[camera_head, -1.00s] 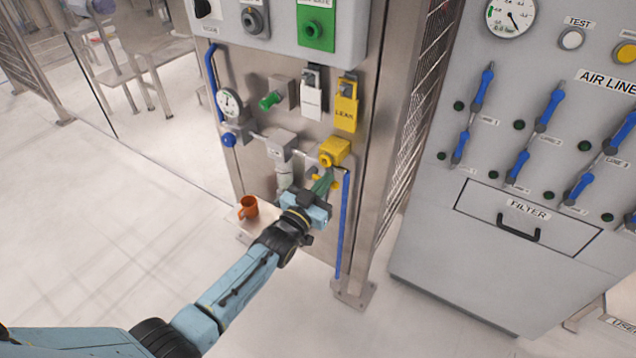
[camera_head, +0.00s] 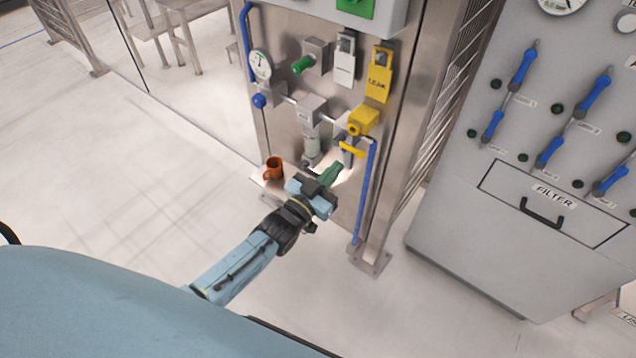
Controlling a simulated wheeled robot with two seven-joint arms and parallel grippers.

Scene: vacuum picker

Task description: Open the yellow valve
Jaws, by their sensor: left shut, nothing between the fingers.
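The yellow valve (camera_head: 351,150) is a small yellow handle on the thin pipe low on the steel panel, just below a yellow box (camera_head: 363,121). My left gripper (camera_head: 335,170) has green fingers, which are shut with nothing between them. Its fingertips are a little below and to the left of the yellow handle and look apart from it. The gap in depth is hard to judge. The handle shows clearly above the fingers. My right gripper is out of view.
An orange mug (camera_head: 273,169) stands on a small ledge left of my gripper. A blue pipe (camera_head: 365,195) runs down right of it. A yellow leak tag (camera_head: 379,75) hangs above. A grey cabinet (camera_head: 470,230) with blue levers stands right. The floor at left is clear.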

